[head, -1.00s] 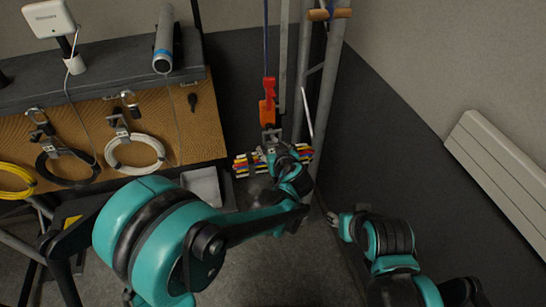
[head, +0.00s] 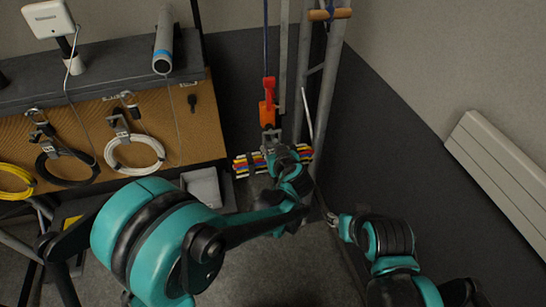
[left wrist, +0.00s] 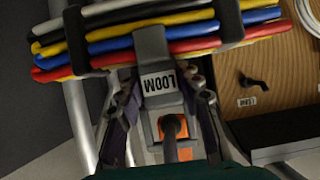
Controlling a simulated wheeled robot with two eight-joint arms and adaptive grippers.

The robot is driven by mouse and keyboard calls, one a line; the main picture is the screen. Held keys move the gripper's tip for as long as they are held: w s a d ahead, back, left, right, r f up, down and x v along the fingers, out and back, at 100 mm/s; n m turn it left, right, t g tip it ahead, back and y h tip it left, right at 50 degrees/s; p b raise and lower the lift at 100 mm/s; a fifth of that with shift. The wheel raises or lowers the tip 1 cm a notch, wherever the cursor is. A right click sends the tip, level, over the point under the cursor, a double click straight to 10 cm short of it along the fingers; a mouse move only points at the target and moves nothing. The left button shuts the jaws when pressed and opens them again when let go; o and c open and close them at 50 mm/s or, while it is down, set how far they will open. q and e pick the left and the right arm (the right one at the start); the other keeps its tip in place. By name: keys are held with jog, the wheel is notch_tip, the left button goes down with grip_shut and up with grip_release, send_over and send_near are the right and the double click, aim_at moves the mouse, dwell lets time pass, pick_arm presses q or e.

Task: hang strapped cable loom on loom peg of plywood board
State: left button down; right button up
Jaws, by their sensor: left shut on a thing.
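The strapped cable loom (head: 250,163), a bundle of red, yellow, blue, black and white cables, hangs low beside the truss. In the left wrist view, the loom (left wrist: 110,45) lies crosswise with dark straps and a grey hanger labelled LOOM (left wrist: 160,83). My left gripper (left wrist: 165,95) is shut on this hanger. An orange-red hook (head: 268,100) on a blue rope is just above the hanger; I cannot tell whether they are still linked. The plywood board (head: 165,125) carries a black peg (head: 192,102), also in the wrist view (left wrist: 254,82). My right gripper (head: 333,218) is near the truss; its fingers are unclear.
White (head: 135,152), black (head: 67,168) and yellow (head: 14,180) cable coils hang on the board. A dark shelf (head: 110,75) juts above it. Truss poles (head: 328,90) stand right of the loom. A grey bin (head: 203,187) sits below the board.

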pick_arm(q)
jog(key=shift+r+p, duration=0.9)
jog(key=shift+r, duration=0.4)
jog(key=shift+f, duration=0.25)
jog(key=s+d+r, duration=0.1)
jog(key=s+d, duration=0.1)
jog(key=s, duration=0.6)
jog(key=shift+s+d+r+p, duration=0.2)
jog(key=shift+s+d+p, duration=0.1)
jog(key=shift+s, duration=0.1)
dwell(1.2)
jog(key=shift+s, duration=0.15)
dwell(0.5)
